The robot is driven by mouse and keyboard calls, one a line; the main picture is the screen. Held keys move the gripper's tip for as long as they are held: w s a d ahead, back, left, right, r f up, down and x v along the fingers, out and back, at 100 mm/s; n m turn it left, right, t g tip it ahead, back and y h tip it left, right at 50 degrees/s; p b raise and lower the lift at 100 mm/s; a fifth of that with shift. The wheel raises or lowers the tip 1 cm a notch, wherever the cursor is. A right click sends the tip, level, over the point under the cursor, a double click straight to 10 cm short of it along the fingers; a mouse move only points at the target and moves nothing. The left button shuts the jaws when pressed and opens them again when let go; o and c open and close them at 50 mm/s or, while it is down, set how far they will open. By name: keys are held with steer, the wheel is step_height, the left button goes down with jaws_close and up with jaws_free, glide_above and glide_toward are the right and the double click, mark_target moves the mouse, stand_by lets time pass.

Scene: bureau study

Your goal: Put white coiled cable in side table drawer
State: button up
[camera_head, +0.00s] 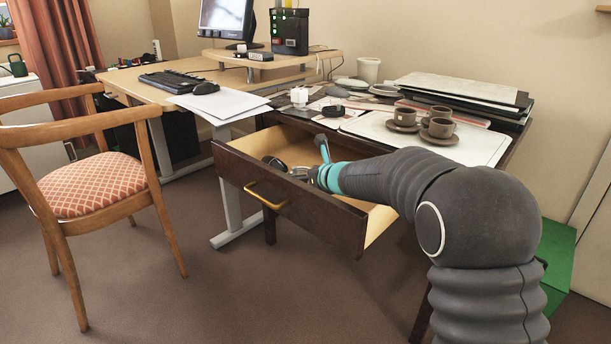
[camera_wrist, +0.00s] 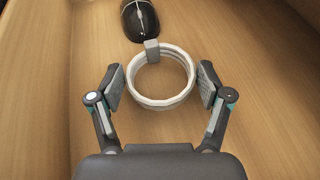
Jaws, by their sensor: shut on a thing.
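The white coiled cable (camera_wrist: 136,92) shows in the wrist view as a round coil with a grey plug or clip at its top. My gripper (camera_wrist: 161,86) has its two pads on either side of the coil and is shut on it. The coil is over the wooden floor of the open side table drawer (camera_wrist: 245,100); I cannot tell if it touches the floor. In the head view the drawer (camera_head: 316,219) is pulled out, and my gripper (camera_head: 312,174) reaches into it. The cable is hard to make out there.
A black computer mouse (camera_wrist: 140,20) lies in the drawer just beyond the coil. The side table top holds brown cups (camera_head: 438,124) on saucers, a white tray (camera_head: 375,124) and a stack of boards or folders (camera_head: 462,88). A wooden chair (camera_head: 95,185) stands at the left.

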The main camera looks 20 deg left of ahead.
steer(key=shift+f, duration=0.15)
steer(key=o, duration=1)
steer(key=shift+o, duration=0.2)
steer(key=shift+r, duration=0.35)
steer(key=v, duration=1.2)
steer(key=shift+f, duration=0.1)
